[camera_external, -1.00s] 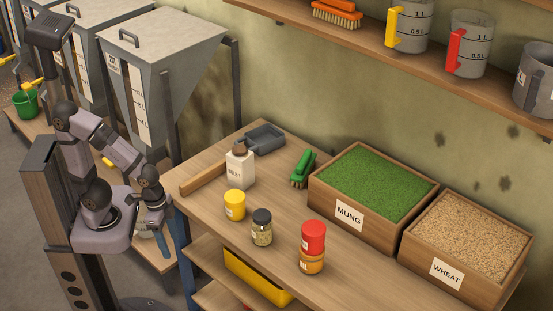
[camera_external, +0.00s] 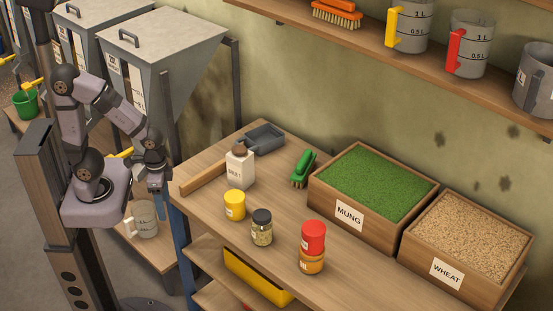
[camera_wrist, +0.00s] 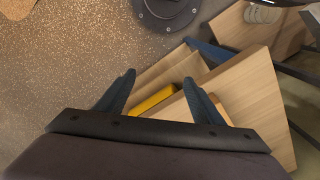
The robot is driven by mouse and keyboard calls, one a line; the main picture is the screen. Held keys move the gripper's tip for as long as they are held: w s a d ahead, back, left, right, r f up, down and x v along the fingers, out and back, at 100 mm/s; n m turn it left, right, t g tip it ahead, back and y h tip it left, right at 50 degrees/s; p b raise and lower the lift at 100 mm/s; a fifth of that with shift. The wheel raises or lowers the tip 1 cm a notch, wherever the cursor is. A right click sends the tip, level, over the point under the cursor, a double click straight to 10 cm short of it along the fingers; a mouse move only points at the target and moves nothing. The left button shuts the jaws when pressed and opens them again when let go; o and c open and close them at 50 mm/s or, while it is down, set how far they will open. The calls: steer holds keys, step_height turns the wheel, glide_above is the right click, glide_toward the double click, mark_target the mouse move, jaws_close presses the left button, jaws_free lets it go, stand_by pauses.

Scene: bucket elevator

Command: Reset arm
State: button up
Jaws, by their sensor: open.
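My gripper (camera_external: 156,188) hangs at the left end of the wooden workbench (camera_external: 205,205) in the external view, pointing down. It is open, with nothing between its fingers. In the wrist view its two dark blue fingers (camera_wrist: 158,80) stand apart. A clear measuring cup with a pale handle (camera_external: 146,220) stands upright on the low wooden bench below and slightly left of my gripper, apart from it.
The workbench holds a white bottle (camera_external: 240,168), yellow-lidded jar (camera_external: 235,206), black-lidded jar (camera_external: 262,228), red-lidded jar (camera_external: 313,240), green brush (camera_external: 302,170), grey scoop (camera_external: 264,138), mung crate (camera_external: 322,197) and wheat crate (camera_external: 415,252). Grey hoppers (camera_external: 165,50) stand behind my arm.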

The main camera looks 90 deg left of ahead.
step_height(320, 180, up, 6)
steer(key=p, duration=0.3)
steer(key=shift+f+p, duration=0.2)
steer(key=shift+p, duration=0.15)
stand_by(0.6)
